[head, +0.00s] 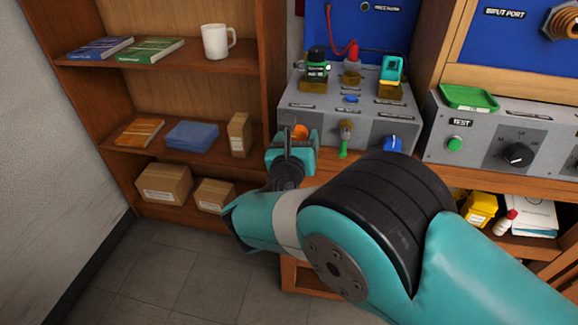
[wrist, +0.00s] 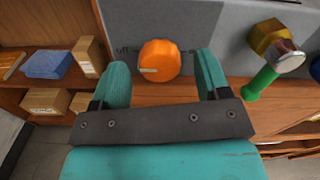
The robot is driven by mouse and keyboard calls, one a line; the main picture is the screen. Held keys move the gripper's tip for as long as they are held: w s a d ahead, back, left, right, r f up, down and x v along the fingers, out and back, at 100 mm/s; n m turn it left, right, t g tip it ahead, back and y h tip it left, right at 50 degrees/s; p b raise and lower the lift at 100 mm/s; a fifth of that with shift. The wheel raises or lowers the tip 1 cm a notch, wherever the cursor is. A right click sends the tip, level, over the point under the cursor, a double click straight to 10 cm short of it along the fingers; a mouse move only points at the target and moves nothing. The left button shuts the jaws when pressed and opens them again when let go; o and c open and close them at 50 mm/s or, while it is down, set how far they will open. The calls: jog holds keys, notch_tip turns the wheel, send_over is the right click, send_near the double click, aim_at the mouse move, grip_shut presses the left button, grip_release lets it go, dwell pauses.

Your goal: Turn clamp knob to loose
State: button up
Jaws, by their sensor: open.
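An orange knob (head: 300,132) with a pale mark sits on the front face of the grey test bench (head: 310,112). It shows clearly in the wrist view (wrist: 159,61), with a partly readable label at its left. My gripper (head: 290,148) is open in front of this knob. In the wrist view the knob appears between the two teal fingers, and they do not grip it. A blue knob (head: 392,144) with a white pointer is farther right on the same face. The labels are too small to tell which one is the clamp knob.
A green-handled lever (head: 345,140) with a brass fitting (wrist: 272,38) juts out between the two knobs. A green bottle (head: 316,65) and a teal clamp-like part (head: 391,70) stand on the bench top. A wooden shelf (head: 190,62) stands at left.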

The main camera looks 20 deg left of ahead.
jog(key=b+v, duration=0.4)
jog(key=v, duration=1.2)
jog(key=shift+b, duration=0.3)
jog(key=shift+d+r, duration=0.1)
